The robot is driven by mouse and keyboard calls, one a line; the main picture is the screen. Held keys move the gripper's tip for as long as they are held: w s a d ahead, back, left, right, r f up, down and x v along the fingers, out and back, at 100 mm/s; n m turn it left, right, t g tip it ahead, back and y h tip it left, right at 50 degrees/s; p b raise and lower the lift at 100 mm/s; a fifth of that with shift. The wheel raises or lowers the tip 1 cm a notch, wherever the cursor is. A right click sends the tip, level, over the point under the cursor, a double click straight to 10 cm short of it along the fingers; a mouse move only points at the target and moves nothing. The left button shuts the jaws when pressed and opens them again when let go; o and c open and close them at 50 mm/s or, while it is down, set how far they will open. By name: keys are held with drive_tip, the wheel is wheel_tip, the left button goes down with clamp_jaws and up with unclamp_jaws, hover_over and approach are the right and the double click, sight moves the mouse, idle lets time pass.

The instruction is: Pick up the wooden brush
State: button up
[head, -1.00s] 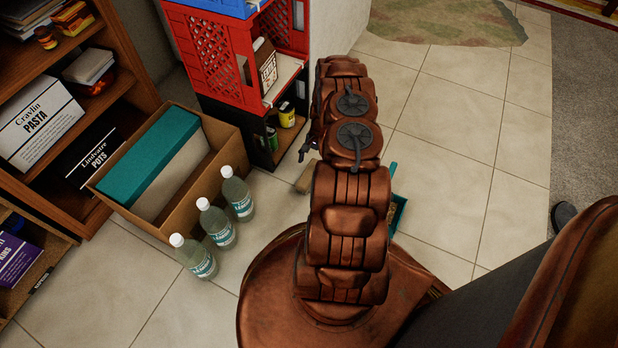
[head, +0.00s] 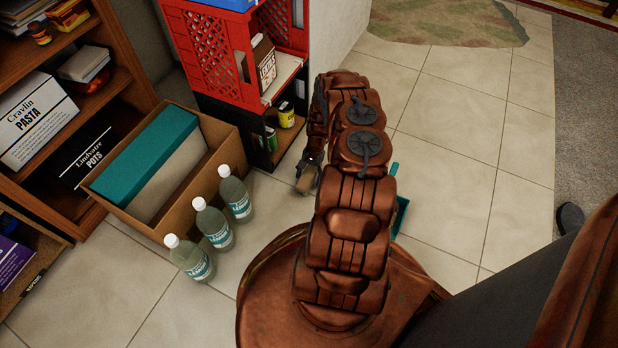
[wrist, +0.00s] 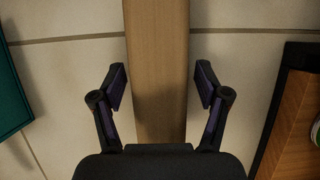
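The wooden brush (wrist: 157,60) runs lengthwise through the wrist view as a plain wooden bar; its bristles are not visible there. My gripper (wrist: 160,85) is open, with one finger on each side of the bar and a gap on both sides. In the head view, a small end of the brush (head: 305,184) shows on the tiled floor just below my gripper (head: 310,170). My arm hides the rest of it.
The red and black crate stack (head: 208,62) stands just behind, with cans on its low shelf. Several bottles (head: 214,225) and a cardboard box (head: 222,158) are to the left. A teal dustpan (head: 401,215) lies right of my arm, with open floor beyond.

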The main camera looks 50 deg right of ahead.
sight(309, 173)
drive_tip(key=c, duration=1.3)
drive_tip(key=shift+o, duration=0.2)
drive_tip(key=shift+r+p, duration=1.85)
drive_tip(key=shift+r, duration=3.2)
